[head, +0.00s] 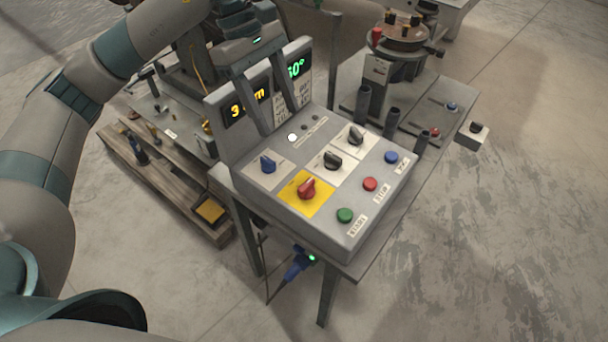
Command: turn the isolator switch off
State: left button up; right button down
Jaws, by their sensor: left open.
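The isolator switch appears to be the red rotary knob (307,188) on a yellow plate (285,190), on the sloped top of a grey control box (330,233). My left gripper (281,126) comes in from the upper left with its two fingers apart and nothing between them. In the picture its fingertips lie above the knobs, in front of the box's display panel, clear of the red knob. The knob is fully visible. My right gripper is out of view.
A blue knob (268,165) and two black knobs (333,160) (356,137) sit near the red one. Green (345,215), red (370,184) and blue (391,157) buttons line the right edge. A machine with a round table (402,37) stands behind.

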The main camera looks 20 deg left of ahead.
pick_arm(q)
jog(key=f, duration=0.1)
jog(key=p, duration=0.3)
send_near(306, 184)
jog(key=p+x, duration=0.2)
jog(key=x, duration=0.5)
jog(key=shift+d+f, duration=0.1)
jog(key=shift+f, duration=0.05)
jog(key=shift+d+f+p, duration=0.15)
jog(key=shift+f+p, duration=0.2)
jog(key=shift+f, duration=0.15)
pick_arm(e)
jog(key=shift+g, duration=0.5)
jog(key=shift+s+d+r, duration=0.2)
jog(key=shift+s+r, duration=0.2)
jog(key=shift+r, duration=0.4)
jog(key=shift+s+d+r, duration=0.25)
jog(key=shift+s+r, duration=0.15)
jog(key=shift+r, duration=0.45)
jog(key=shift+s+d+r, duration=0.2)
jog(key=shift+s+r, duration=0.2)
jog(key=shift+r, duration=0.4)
pick_arm(q)
jog(key=c, duration=1.1)
